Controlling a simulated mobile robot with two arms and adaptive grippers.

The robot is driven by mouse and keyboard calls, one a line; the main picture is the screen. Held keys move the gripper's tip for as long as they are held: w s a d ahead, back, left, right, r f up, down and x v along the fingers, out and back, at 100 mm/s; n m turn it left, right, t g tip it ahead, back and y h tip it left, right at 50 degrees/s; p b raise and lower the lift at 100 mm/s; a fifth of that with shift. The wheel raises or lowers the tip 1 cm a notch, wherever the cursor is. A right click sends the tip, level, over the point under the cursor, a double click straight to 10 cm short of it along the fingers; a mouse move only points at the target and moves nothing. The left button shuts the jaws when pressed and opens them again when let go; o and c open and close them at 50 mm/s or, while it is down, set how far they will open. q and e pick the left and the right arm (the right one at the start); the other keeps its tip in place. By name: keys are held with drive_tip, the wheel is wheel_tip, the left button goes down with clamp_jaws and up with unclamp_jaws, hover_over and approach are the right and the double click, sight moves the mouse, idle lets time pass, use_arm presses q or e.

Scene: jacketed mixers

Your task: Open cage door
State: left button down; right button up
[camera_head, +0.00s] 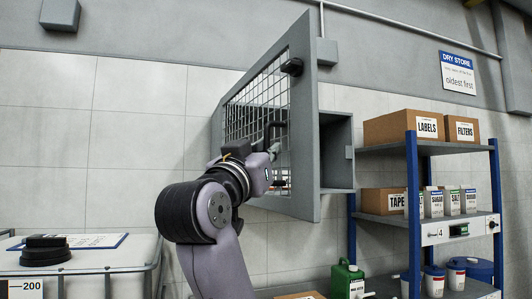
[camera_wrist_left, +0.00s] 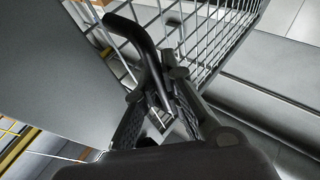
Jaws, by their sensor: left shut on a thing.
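The cage door (camera_head: 302,90) is a grey frame with wire mesh (camera_head: 262,100). It stands at an angle out from the wall, its near edge toward me. A grey box-like cage body (camera_head: 337,150) shows behind and to the right of it. My left gripper (camera_head: 275,155) is at the door's mesh side, largely hidden by its own wrist. In the left wrist view, my left gripper (camera_wrist_left: 157,85) is shut on a black bent handle (camera_wrist_left: 138,35), with the mesh (camera_wrist_left: 215,40) behind it. My right gripper is not in view.
A shelf rack with blue posts (camera_head: 412,190) stands close to the right, holding cardboard boxes (camera_head: 415,128) and cartons. A green jug (camera_head: 346,275) is below the door. A white tank (camera_head: 90,262) stands at the lower left. The wall left of the door is clear.

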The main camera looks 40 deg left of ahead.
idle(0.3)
use_arm(q)
drive_tip(key=c, duration=2)
unclamp_jaws()
drive_tip(key=shift+d, duration=0.1)
drive_tip(key=shift+o, duration=0.2)
drive_tip(key=v, duration=1.2)
